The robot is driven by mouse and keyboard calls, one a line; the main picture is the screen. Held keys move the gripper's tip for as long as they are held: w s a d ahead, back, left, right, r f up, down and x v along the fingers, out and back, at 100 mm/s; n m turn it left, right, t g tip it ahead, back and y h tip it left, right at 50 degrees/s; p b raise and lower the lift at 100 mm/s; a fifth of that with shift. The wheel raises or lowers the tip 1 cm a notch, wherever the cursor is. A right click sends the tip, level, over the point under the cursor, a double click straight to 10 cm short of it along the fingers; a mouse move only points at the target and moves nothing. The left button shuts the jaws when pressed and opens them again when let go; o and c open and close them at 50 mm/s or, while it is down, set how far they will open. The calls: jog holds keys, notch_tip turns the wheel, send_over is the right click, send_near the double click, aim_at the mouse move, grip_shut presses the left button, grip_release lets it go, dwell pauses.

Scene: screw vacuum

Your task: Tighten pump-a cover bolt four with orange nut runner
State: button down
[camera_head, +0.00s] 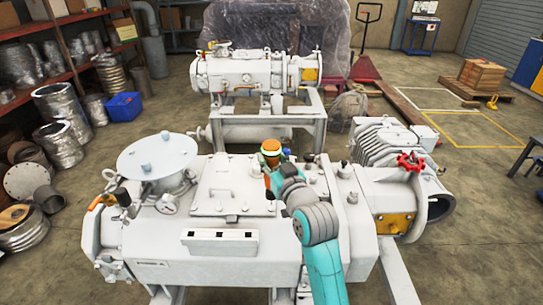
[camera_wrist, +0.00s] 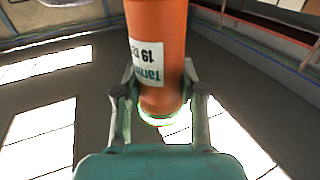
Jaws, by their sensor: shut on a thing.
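The orange nut runner (camera_head: 271,147) is upright in the head view, above the near white pump (camera_head: 150,245), by the far right corner of the square cover plate (camera_head: 236,188). Bolt numbers are not readable.
A red valve handwheel (camera_head: 410,162) sits at right. A second white pump (camera_head: 262,75) on a frame stands behind. Open floor lies to the right.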

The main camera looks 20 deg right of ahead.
jog(key=shift+f, duration=2.8)
jog(key=c, duration=1.3)
grip_release()
jog(key=shift+r, duration=0.1)
grip_shut()
